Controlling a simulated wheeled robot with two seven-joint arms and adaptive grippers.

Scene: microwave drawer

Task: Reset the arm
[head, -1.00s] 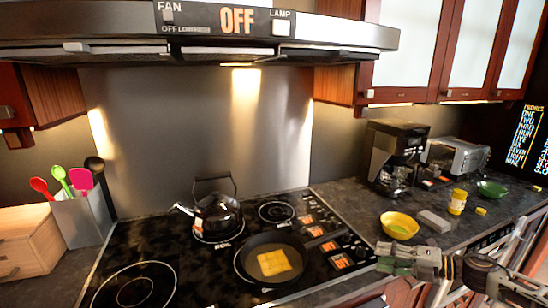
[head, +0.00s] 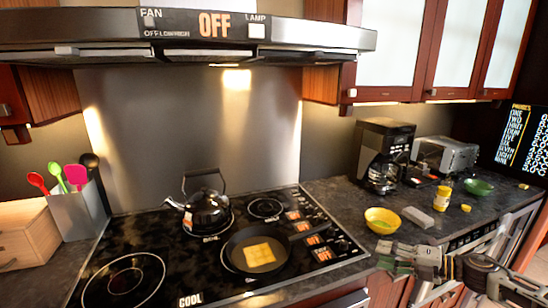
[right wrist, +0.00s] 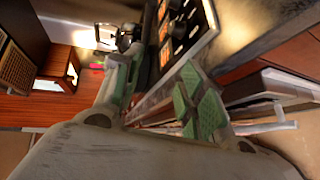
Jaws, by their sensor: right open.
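My right arm comes in from the lower right in the head view. Its right gripper (head: 388,256) hangs empty in front of the counter's front edge, right of the stove and below the yellow bowl. In the right wrist view the two green-padded fingers (right wrist: 160,92) stand apart with nothing between them. My left gripper is in neither view.
A black pan (head: 257,250) with a yellow square piece inside and a kettle (head: 206,212) stand on the stove. A yellow bowl (head: 382,220), grey block (head: 416,217), yellow jar (head: 442,198) and coffee maker (head: 384,155) are on the counter. A range hood (head: 180,35) hangs above.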

